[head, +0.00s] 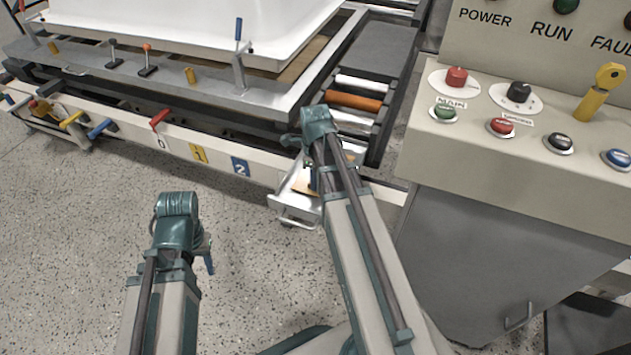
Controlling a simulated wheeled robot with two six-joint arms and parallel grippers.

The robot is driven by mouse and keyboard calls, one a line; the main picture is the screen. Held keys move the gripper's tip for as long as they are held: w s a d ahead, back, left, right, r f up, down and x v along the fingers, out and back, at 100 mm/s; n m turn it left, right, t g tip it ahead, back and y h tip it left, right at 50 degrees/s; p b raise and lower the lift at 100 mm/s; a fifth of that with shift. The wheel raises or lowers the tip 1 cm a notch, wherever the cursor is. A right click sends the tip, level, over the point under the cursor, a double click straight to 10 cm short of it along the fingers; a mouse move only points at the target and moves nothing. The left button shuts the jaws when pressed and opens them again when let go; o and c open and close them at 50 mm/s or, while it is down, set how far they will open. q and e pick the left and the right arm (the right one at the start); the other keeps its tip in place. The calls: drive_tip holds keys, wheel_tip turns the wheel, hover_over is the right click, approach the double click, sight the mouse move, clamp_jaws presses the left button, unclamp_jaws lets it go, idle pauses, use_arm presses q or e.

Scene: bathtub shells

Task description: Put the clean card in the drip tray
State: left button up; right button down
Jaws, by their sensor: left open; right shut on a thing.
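The drip tray (283,199) is a small pale drawer with a handle at its front. It stands out from under the right end of the machine's front rail. A tan card (302,186) shows in part at the tray, beside my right gripper (313,187). My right gripper is shut on it, low over the tray, and my wrist and forearm hide most of the card and the jaws. I cannot tell whether the card touches the tray floor. My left gripper (208,262) is open and empty over the floor, left of the tray.
A white bathtub shell (190,25) lies on the frame behind. The front rail (130,128) carries coloured levers and number plates. An orange roller (354,102) is behind my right wrist. A control cabinet (500,230) with buttons and a yellow key stands at right. Speckled floor is free at left.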

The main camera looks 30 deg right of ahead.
drive_tip(key=shift+f, duration=0.25)
drive_tip(key=c, duration=0.9)
unclamp_jaws()
drive_tip(key=shift+r, duration=0.1)
drive_tip(key=shift+o, duration=0.2)
drive_tip(key=shift+r, duration=0.1)
wheel_tip(320, 180, up, 12)
drive_tip(key=p, duration=1.2)
